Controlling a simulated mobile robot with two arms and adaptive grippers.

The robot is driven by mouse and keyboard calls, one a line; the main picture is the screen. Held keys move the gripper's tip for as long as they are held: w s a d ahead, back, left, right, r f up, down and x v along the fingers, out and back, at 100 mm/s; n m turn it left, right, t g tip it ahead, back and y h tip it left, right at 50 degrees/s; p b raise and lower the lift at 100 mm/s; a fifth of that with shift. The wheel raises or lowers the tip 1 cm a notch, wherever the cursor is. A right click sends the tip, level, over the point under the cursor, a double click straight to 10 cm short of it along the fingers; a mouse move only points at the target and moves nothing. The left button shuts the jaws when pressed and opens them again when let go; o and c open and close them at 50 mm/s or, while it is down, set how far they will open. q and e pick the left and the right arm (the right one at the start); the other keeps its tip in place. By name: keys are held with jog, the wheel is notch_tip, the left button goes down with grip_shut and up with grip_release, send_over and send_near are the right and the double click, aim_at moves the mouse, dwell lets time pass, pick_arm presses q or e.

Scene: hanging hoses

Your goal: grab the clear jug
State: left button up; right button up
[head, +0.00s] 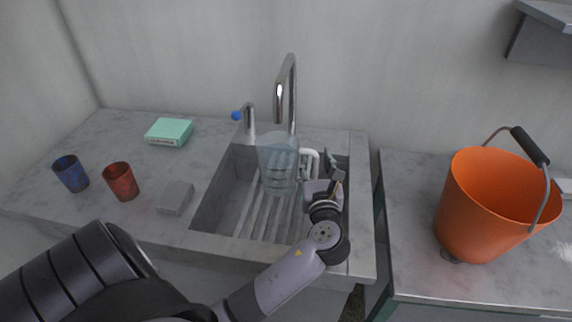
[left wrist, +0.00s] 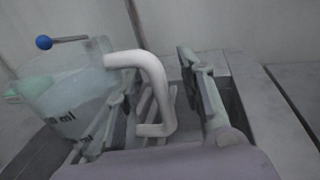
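The clear jug (head: 278,168) stands upright in the sink, below the tall tap. Its white handle (head: 313,158) points right, towards my left gripper (head: 321,164). In the left wrist view the jug (left wrist: 72,105) is at the left, with dark volume marks. The white handle (left wrist: 155,88) lies between the two spread fingers of the left gripper (left wrist: 157,75), one finger near the jug's wall and one to the right. The fingers look apart from the handle; contact on the near side is hard to tell. My right gripper is not in view.
A chrome tap (head: 292,85) rises behind the jug. A blue cup (head: 71,174), a red cup (head: 121,181), a grey block (head: 174,197) and a green box (head: 169,132) stand left. An orange bucket (head: 490,205) stands right.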

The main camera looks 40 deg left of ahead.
pick_arm(q)
jog(key=shift+c, duration=0.2)
grip_shut()
dwell(0.7)
jog(key=shift+r, duration=0.15)
